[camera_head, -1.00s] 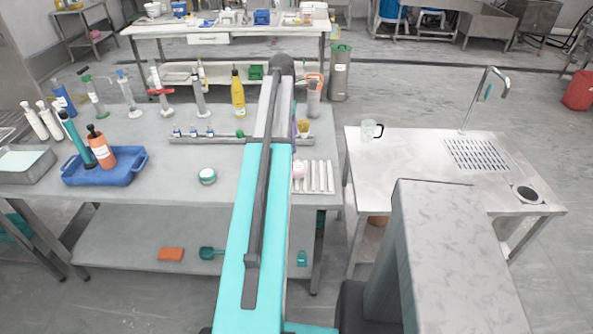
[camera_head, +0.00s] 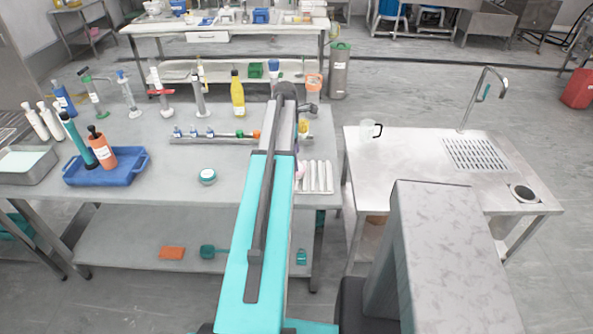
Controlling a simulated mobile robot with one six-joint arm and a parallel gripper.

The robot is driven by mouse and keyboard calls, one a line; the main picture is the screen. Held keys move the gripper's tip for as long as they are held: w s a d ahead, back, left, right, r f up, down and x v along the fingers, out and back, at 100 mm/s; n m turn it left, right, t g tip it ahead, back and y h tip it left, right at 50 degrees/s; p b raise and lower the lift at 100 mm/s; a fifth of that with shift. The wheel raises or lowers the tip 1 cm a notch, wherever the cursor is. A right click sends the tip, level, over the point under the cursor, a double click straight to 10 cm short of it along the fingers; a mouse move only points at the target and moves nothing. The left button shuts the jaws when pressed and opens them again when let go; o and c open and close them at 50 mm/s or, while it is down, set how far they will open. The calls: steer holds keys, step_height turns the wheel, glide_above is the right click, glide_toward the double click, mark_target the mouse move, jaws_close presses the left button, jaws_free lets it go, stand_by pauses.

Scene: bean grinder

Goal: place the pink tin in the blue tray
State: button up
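The blue tray (camera_head: 130,176) is on the left part of the near metal table. An orange bottle (camera_head: 102,151) and a tall teal bottle (camera_head: 77,141) stand in it, and its right half is bare. A small pink patch (camera_head: 299,172) shows at the right edge of my arm, beside several white sticks. It may be the pink tin, but my arm covers most of it. My arm reaches forward over the right part of the table. My gripper's fingers are hidden behind the arm, so no grip shows.
A round white-and-teal tin (camera_head: 207,176) sits alone between the tray and my arm. A grey rack (camera_head: 212,139) with small bottles lies behind it. Tall bottles, including a yellow one (camera_head: 237,95), stand along the back. The table between the tray and the round tin is free.

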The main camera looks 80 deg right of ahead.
steer(key=shift+s+a+f+p, duration=0.1)
steer(key=shift+f+p, duration=0.8)
steer(key=shift+f, duration=0.45)
steer(key=shift+s+f+p, duration=0.15)
steer(key=shift+f+p, duration=0.15)
steer(key=shift+f, duration=0.95)
steer(key=shift+c, duration=0.3)
steer(key=c, duration=1.2)
steer(key=shift+r, duration=0.15)
